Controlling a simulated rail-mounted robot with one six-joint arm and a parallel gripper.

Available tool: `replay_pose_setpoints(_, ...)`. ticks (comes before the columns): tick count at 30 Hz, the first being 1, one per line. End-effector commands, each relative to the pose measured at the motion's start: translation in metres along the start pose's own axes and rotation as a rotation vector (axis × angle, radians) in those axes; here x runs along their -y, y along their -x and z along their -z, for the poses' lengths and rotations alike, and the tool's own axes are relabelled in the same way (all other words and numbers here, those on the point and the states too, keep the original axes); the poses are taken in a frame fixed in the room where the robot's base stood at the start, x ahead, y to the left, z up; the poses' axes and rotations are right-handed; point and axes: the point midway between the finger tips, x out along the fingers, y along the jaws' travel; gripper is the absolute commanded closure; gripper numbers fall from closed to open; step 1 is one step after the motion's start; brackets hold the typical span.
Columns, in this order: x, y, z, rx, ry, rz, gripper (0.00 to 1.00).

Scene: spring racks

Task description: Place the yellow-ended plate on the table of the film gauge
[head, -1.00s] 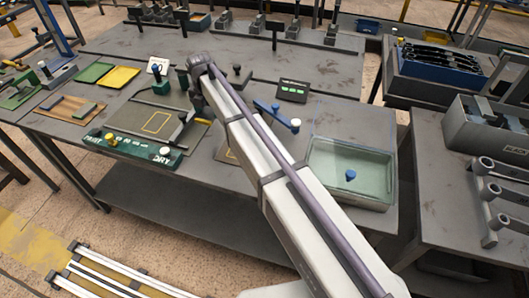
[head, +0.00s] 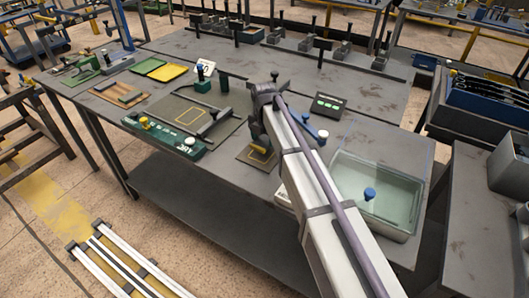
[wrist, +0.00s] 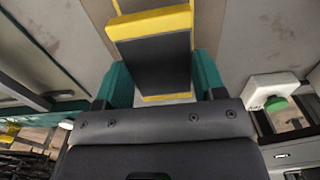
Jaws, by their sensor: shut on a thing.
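My gripper (wrist: 163,80) shows in the wrist view with its teal fingers shut on the sides of the yellow-ended plate (wrist: 153,58). The plate is dark in the middle, with a yellow band at its far end and a thin yellow edge at its near end. In the head view my arm hides most of the gripper; a small yellow patch beside the arm may be the plate or a marking. A dark box with a green-lit display (head: 325,106), perhaps the film gauge's readout, stands right of my arm. The gauge's table is not clearly seen.
A small brown board (head: 247,158) lies under my arm. A clear tub (head: 385,170) with a blue knob stands right. Posts line the back.

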Motion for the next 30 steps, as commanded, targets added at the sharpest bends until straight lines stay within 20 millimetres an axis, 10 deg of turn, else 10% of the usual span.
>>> replay_pose_setpoints(7, 0.0, -0.039, 0.0, 0.0, 0.0, 0.0, 0.86)
replay_pose_setpoints(18, 0.0, -0.039, 0.0, 0.0, 0.0, 0.0, 0.85)
replay_pose_setpoints(19, 0.0, -0.039, 0.0, 0.0, 0.0, 0.0, 0.35)
replay_pose_setpoints(30, 0.0, -0.037, 0.0, 0.0, 0.0, 0.0, 0.11)
